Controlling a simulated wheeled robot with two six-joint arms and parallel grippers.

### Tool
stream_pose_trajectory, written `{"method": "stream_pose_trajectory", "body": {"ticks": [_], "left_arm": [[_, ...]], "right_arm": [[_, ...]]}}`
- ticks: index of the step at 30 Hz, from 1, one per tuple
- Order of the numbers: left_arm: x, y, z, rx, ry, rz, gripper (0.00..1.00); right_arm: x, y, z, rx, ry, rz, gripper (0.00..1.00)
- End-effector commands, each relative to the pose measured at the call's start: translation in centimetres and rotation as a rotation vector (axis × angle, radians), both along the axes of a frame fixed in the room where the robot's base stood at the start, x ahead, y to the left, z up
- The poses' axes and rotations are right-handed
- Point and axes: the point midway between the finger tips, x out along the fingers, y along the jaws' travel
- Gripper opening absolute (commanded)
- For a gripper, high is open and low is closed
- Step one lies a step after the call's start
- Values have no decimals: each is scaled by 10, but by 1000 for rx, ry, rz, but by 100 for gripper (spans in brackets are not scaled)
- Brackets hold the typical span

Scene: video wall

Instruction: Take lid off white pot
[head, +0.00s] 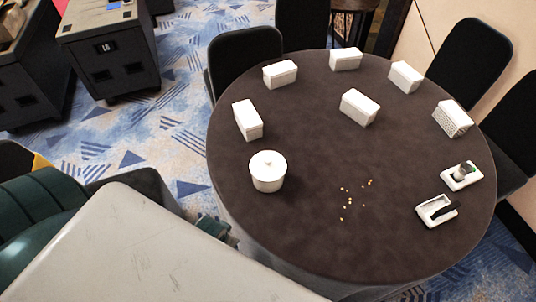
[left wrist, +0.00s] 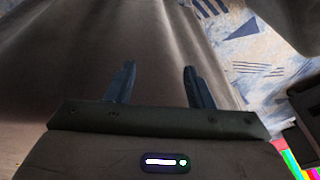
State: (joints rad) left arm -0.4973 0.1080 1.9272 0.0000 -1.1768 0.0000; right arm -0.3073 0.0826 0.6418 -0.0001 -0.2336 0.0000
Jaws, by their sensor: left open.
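The white pot (head: 268,180) stands upright on the round dark table, near its left edge. Its white lid (head: 267,159) is on top, with a small knob in the middle. My left gripper (left wrist: 158,85) is open and empty in the left wrist view, in front of the hanging dark table cloth. In the head view, what seems to be part of it shows low beside the table's left edge, apart from the pot. The rest is hidden there. My right gripper is in neither view.
The round table (head: 310,215) carries several white boxes (head: 360,107) toward the back. Small yellow bits (head: 350,198) lie right of the pot. Two white holders (head: 437,210) sit at the right edge. Black chairs (head: 240,55) surround the table. The tabletop around the pot is clear.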

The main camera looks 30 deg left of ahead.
Motion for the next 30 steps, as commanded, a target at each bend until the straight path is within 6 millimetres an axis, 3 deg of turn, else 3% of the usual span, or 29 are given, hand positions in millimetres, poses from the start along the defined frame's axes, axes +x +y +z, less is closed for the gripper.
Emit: {"method": "stream_pose_trajectory", "body": {"ticks": [1,3,11,15,23,30], "left_arm": [[2,-2,32,0,-11,-3,48],[2,-4,62,1,-19,-4,48],[5,-11,162,-2,-42,-5,48],[19,-14,208,-9,-42,8,48],[60,-16,223,-25,-13,37,48],[120,-19,229,-49,22,71,48]], "right_arm": [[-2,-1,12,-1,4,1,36],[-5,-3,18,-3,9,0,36],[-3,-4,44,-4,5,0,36],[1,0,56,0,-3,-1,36],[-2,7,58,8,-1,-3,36],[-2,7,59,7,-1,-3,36]]}}
